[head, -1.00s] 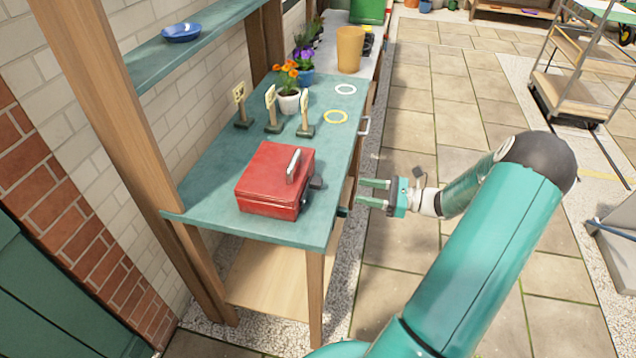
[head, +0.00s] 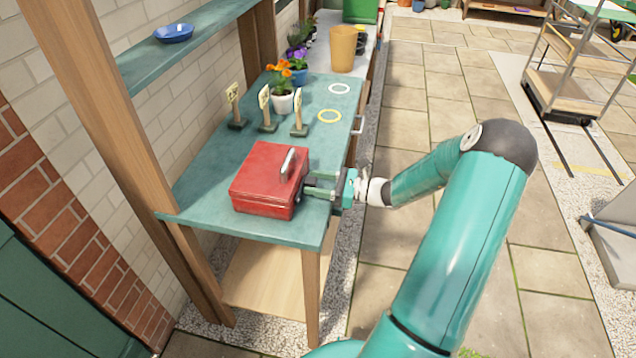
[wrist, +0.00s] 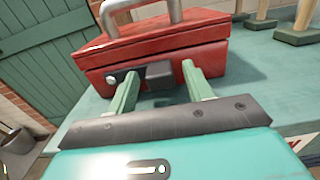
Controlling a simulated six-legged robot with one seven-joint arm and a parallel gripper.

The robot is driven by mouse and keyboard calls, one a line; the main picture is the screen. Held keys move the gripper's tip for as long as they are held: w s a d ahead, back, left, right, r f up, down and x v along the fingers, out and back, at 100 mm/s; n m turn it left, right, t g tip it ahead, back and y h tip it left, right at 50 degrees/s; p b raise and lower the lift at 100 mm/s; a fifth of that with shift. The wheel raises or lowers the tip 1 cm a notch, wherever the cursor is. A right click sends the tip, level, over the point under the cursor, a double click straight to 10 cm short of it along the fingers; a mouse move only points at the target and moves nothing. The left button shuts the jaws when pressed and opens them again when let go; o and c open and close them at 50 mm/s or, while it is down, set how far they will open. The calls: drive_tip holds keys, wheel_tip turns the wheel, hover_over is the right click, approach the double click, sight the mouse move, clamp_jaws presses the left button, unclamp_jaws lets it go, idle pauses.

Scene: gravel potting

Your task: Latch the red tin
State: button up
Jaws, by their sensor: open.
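The red tin (head: 262,180) sits on the near end of the teal bench, and its lid looks closed down. A grey handle (head: 287,163) stands on the lid. In the wrist view the tin (wrist: 150,45) faces me, with a dark grey latch block (wrist: 160,74) on its front and a small round keyhole-like spot left of it. My gripper (wrist: 158,82) is open, one finger on each side of the latch block, with the tips close to the tin's front. Whether they touch it cannot be told. In the head view the gripper (head: 308,187) is at the tin's right side.
A wooden post (head: 120,110) rises at the left.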

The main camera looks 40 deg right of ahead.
clamp_jaws()
